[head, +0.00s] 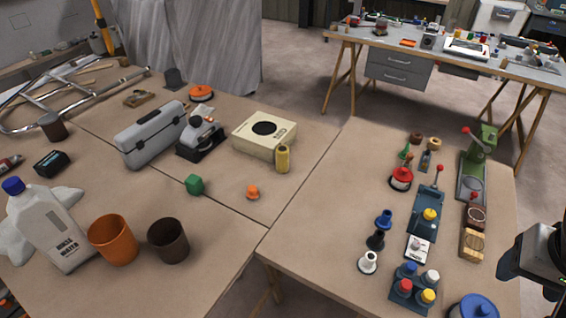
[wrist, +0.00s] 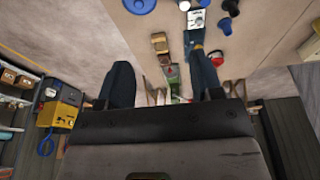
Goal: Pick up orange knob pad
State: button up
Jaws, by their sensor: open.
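An orange round pad with a knob on top (head: 201,93) lies at the back of the left bench, behind a grey toolbox. A smaller orange knob-like piece (head: 253,192) sits nearer, at the bench's right part; I cannot tell for sure which is the orange knob pad. My gripper (wrist: 163,68) is open, with nothing between its two dark fingers. In the head view my arm's end is at the far right edge, partly cut off, far from both orange things. Neither orange thing shows in the wrist view.
The right bench holds a green press (head: 475,165) and a red knobbed pad (head: 401,179).

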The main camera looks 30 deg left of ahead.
jog(key=m+g+y, duration=0.5)
jog(key=m+y, duration=0.6)
jog(key=y, duration=0.1)
send_over(254, 188)
jog(key=d, duration=1.8)
notch_tip(254, 188, down, 17)
jog(key=a+f+m, duration=0.1)
jog(key=a+f, duration=0.3)
jog(key=a+f+m+y, duration=0.1)
jog(key=a+f+m, duration=0.1)
jog(key=a+f, duration=0.1)
jog(key=a+f+m+t, duration=0.1)
jog(key=a+f+m, duration=0.1)
jog(key=a+f, duration=0.2)
jog(key=shift+w+a+f+y, duration=0.1)
jog(key=shift+a+f+y, duration=0.1)
jog(key=shift+a, duration=0.2)
jog(key=shift+w+a+f+y, duration=0.1)
jog(key=shift+a+f, duration=0.05)
jog(key=shift+a, duration=0.25)
jog(key=shift+a+f+m, duration=0.25)
jog(key=shift+f+m, duration=0.05)
jog(key=shift+f, duration=0.05)
jog(key=shift+x, duration=1.3)
jog(key=shift+a, duration=0.15)
